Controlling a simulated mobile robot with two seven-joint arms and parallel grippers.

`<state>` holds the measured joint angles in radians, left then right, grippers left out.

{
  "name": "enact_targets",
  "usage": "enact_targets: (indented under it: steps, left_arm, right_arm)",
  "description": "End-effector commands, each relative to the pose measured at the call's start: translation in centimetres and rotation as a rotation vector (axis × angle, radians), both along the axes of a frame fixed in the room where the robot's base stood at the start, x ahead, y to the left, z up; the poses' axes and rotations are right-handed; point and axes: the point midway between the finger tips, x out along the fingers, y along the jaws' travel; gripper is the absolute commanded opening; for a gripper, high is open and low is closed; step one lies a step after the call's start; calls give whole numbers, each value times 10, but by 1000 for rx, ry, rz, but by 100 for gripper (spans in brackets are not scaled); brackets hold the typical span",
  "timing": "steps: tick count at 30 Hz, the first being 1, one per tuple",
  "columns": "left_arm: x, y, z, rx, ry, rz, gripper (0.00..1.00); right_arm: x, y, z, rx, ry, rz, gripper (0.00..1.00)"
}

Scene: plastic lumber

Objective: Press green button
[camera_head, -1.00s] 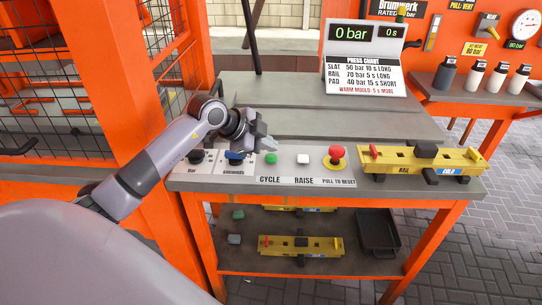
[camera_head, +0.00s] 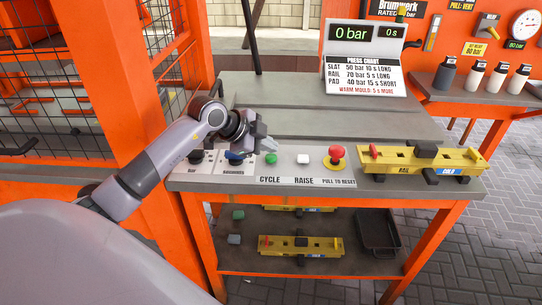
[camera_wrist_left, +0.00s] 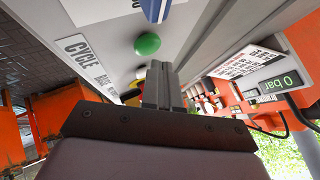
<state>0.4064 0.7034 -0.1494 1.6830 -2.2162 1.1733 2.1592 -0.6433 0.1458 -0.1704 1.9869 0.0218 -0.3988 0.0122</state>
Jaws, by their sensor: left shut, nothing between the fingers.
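The green button (camera_head: 271,158) sits on the grey control panel, above the word CYCLE and between the blue knob (camera_head: 235,156) and the white RAISE button (camera_head: 303,159). In the left wrist view the green button (camera_wrist_left: 148,44) shows clear and uncovered, just beyond the fingertips. My left gripper (camera_head: 262,143) is shut and empty, a little above the panel and near the green button; contact does not show. Its closed fingers also show in the left wrist view (camera_wrist_left: 158,68). My right gripper is not in view.
A red stop button (camera_head: 336,153) stands right of the white button. A yellow RAIL mould (camera_head: 420,160) lies at the bench's right. The display (camera_head: 366,40) reads 0 bar and 0 s above a press chart. An orange mesh cage stands at left. The bench behind the panel is clear.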

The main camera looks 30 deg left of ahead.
Motion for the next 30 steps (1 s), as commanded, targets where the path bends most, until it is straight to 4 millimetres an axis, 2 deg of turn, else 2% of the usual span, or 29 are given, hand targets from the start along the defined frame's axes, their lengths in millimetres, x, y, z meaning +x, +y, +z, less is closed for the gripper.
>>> enact_targets:
  steps: [30]
  left_arm:
    - [0, 0, -12, 0, 1, -1, 0]
  right_arm:
    - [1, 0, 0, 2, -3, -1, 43]
